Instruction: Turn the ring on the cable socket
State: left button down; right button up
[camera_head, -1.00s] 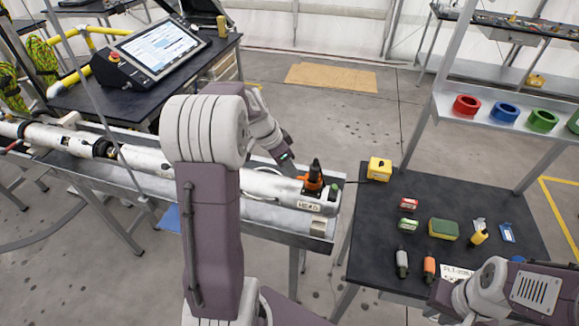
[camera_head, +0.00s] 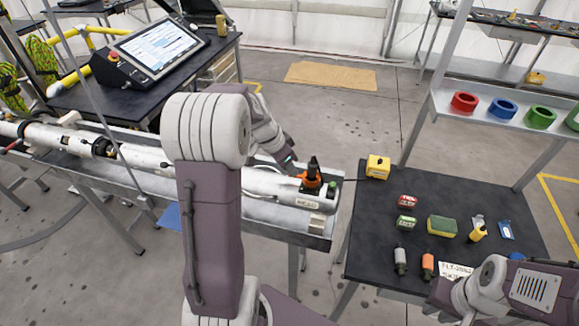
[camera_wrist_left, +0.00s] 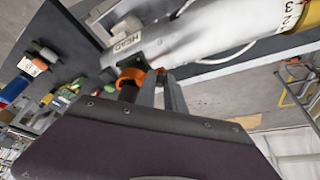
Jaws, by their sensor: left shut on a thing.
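The cable socket (camera_head: 313,164) is a black upright plug on top of the right end of the white tube marked HEAD (camera_head: 270,186). An orange ring (camera_head: 311,184) goes around its base. My left gripper (camera_head: 300,176) reaches down from the upper left, shut on the orange ring at its side. In the left wrist view the orange ring (camera_wrist_left: 131,74) sits beside the grey fingers (camera_wrist_left: 160,90), and the dark wrist housing covers the lower part. The exact finger contact is small and partly hidden. My right arm shows at the lower right; its fingertips are not visible.
A black table (camera_head: 375,225) right of the tube holds a yellow box (camera_head: 378,167), small red and green boxes, a sponge-like block (camera_head: 442,227) and cylinders. A console screen (camera_head: 155,45) stands at the back left. Coloured rings lie on a shelf (camera_head: 470,127).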

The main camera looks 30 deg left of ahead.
pick_arm(q)
jog(key=shift+s+d+n, duration=0.2)
jog(key=shift+s+n, duration=0.2)
jog(key=shift+n, duration=0.3)
jog(key=shift+s+d+n+y, duration=0.15)
jog(key=shift+s+n+y, duration=0.1)
jog(key=shift+n+y, duration=0.2)
jog(key=shift+s+d+r+n+y+p, duration=0.25)
jog(key=shift+s+d+n+p, duration=0.2)
jog(key=shift+n, duration=0.4)
jog(key=shift+s+d+n+t+y+p, duration=0.3)
jog(key=shift+n+y+p, duration=0.1)
jog(key=shift+n+p, duration=0.45)
jog(key=shift+s+d+f+n+g+y+b, duration=0.1)
jog(key=shift+s+d+n+g+y+b, duration=0.4)
jog(key=shift+d+n+b, duration=1.05)
jog(key=shift+w+d+f+n+g+y+b, duration=0.1)
jog(key=shift+d+n+g+y+b, duration=0.25)
jog(key=shift+n+y+b, duration=1.25)
jog(key=shift+s+d+f+n+g+h+b, duration=0.2)
jog(key=shift+d+n+b, duration=0.75)
jog(key=shift+n, duration=1.55)
jog(key=shift+d+r, duration=0.15)
jog(key=c, duration=1.4)
grip_release()
jog(key=shift+c, duration=0.2)
